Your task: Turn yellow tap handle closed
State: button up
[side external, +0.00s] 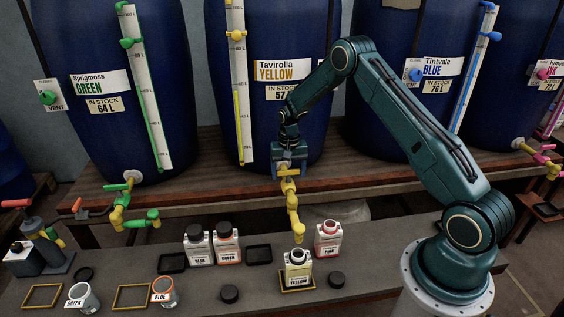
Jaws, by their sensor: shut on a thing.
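The yellow tap (291,201) sticks out from the foot of the blue vat labelled Tavirolla YELLOW (274,72). Its spout points down over an open bottle labelled YELLOW (298,265). My gripper (289,170) is at the top of the tap, pointing down, and is shut on the yellow tap handle (289,174). The fingers and the gripper body hide most of the handle, so its exact angle cannot be told. The bottle stands upright in a yellow frame on the bench, below the spout.
A bottle labelled PINK (328,238) stands right of the yellow bottle. Two dark-capped bottles (212,246) stand left. Black caps (229,293) and empty trays lie on the bench. A green tap (131,212) projects at left. The bench's front middle is mostly clear.

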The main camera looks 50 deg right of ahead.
aim_at(288, 170)
dwell(0.4)
jog(key=o, duration=1)
jog(key=shift+r, duration=0.15)
notch_tip(288, 170, up, 14)
jog(key=shift+f, duration=0.2)
jog(key=shift+r, duration=0.1)
